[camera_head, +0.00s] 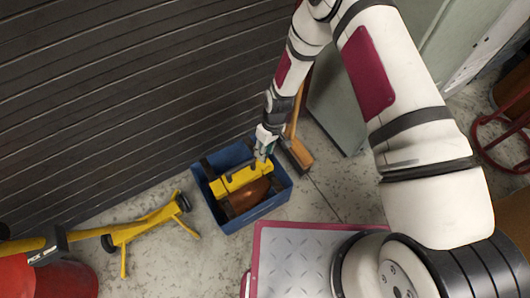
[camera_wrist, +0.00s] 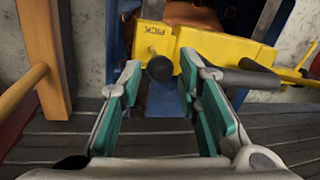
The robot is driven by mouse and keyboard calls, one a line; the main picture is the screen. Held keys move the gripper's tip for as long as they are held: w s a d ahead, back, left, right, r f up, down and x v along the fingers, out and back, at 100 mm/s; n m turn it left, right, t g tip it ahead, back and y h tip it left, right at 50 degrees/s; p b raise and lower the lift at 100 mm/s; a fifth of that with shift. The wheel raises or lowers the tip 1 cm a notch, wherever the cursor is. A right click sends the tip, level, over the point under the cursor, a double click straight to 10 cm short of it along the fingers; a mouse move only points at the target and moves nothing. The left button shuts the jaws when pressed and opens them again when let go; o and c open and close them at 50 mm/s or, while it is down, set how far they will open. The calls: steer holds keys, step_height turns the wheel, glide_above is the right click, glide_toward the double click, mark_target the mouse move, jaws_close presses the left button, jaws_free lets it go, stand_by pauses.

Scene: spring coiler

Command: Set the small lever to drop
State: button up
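A yellow machine (camera_head: 239,180) sits in a blue crate (camera_head: 258,216) on the floor. In the wrist view the yellow machine (camera_wrist: 212,46) bears the word PICK, upside down. A small dark round-ended lever (camera_wrist: 160,69) stands out beside that word; a thicker grey cylinder (camera_wrist: 245,79) lies to its right. My gripper (camera_head: 262,155) is over the crate's back edge. In the wrist view my gripper (camera_wrist: 163,74) is open, its teal-padded fingers either side of the small lever's knob. I cannot tell whether they touch it. The small lever is too small to make out in the head view.
A wooden-handled broom (camera_head: 298,150) stands close right of the crate; its wood (camera_wrist: 42,60) shows at left in the wrist view. A dark slatted wall (camera_head: 110,110) is behind. A yellow stand (camera_head: 147,222) is at left.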

steer(key=shift+f, duration=0.35)
jaws_close()
steer(key=shift+a, duration=0.1)
